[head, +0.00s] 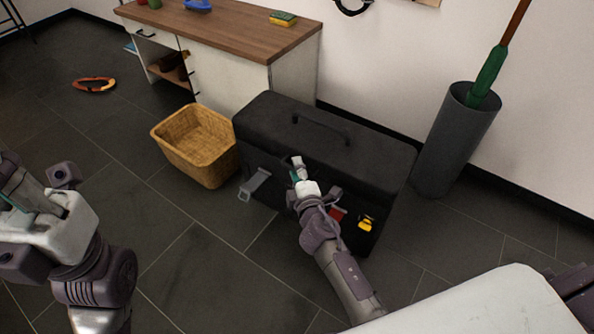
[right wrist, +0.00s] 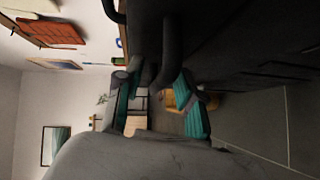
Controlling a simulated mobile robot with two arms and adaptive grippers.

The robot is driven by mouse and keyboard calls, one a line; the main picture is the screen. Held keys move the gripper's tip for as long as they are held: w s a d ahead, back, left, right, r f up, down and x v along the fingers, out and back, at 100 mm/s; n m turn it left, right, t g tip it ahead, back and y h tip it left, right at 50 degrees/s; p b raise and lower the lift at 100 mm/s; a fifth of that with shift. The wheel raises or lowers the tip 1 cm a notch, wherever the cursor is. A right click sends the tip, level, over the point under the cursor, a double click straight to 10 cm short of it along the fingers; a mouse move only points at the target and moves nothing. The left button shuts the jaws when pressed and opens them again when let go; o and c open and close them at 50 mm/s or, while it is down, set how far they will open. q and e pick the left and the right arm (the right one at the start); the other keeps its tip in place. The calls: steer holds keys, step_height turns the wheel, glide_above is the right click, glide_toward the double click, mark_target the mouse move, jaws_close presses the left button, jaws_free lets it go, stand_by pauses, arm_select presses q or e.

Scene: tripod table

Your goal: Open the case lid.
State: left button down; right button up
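The case (head: 390,165) is a large black box on the floor, with a carrying handle (head: 320,128) on its lid. The lid looks closed. A grey latch (head: 255,184) sticks out from the left of its front, and a yellow part (head: 367,223) shows at the lower right. My right gripper (head: 298,170) is at the upper middle of the front, near the lid edge; contact cannot be told. In the right wrist view its teal-padded fingers (right wrist: 160,102) are apart, with nothing clearly held. My left gripper (head: 22,190) is at the left edge, away from the case; its opening is unclear.
A wicker basket (head: 165,140) stands left of the case. A wooden-topped cabinet (head: 225,35) is behind it. A grey bin (head: 445,150) with a green-handled tool stands to the right. An orange ring (head: 94,80) lies on the floor. The floor in front of the basket is clear.

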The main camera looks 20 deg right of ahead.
jaws_close()
stand_by(0.4)
steer(key=shift+r, duration=0.1)
steer(key=shift+w+r+p, duration=0.1)
steer(key=shift+p, duration=0.35)
